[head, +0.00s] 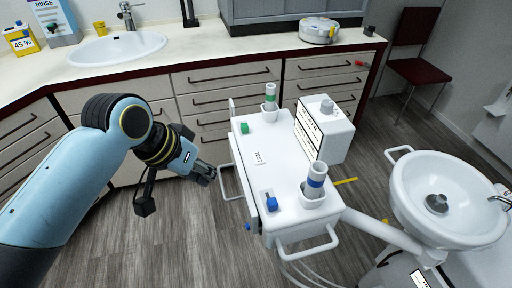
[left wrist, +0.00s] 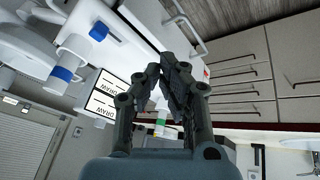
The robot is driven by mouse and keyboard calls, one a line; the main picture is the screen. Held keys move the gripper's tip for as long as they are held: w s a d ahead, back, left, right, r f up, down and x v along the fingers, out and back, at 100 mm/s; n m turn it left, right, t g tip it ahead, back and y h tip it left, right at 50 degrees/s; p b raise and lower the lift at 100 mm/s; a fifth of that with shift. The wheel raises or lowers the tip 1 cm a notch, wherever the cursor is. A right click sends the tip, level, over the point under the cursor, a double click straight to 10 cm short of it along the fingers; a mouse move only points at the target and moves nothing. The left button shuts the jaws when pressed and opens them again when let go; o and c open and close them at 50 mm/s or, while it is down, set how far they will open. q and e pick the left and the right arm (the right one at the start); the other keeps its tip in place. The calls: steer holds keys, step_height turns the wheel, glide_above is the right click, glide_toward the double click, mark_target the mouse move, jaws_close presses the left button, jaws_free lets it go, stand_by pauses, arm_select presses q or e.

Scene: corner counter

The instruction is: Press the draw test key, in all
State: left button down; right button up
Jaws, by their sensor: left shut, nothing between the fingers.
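A white cart top carries a small "TEST" label (head: 258,158), with a green key (head: 244,128) on its far left and a blue key (head: 271,204) on its near side. I cannot tell which key is the draw test key. A white box (head: 324,130) with a printed panel stands on the cart's right; its "DRAW" lettering (left wrist: 104,100) shows in the left wrist view. My left gripper (head: 207,176) is shut and empty, left of the cart's left edge and apart from the keys. It also shows in the left wrist view (left wrist: 168,66). My right gripper is out of view.
A green-banded bottle (head: 270,97) and a blue-banded bottle (head: 315,181) stand in holders on the cart. White handles (head: 308,246) stick out from its sides. A white basin (head: 450,205) is at the right. Drawers (head: 227,78) line the back; grey floor (head: 190,235) is free left of the cart.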

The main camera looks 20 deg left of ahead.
arm_select(q)
steer(key=w+d+r+t+h, duration=0.1)
steer(key=w+d, duration=0.1)
steer(key=w, duration=0.6)
steer(key=w+d+r+n+h, duration=0.1)
steer(key=w+d+r+h, duration=0.1)
steer(key=w, duration=0.7)
steer(key=shift+d+t+h, duration=0.3)
steer(key=shift+d+t, duration=0.1)
steer(key=shift+d, duration=0.1)
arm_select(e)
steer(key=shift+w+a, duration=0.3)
arm_select(q)
steer(key=shift+f, duration=0.1)
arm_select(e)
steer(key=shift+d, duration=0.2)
arm_select(q)
steer(key=b, duration=0.8)
glide_above(257, 155)
step_height(257, 155, down, 8)
steer(key=shift+r, duration=0.25)
steer(key=shift+f, duration=0.55)
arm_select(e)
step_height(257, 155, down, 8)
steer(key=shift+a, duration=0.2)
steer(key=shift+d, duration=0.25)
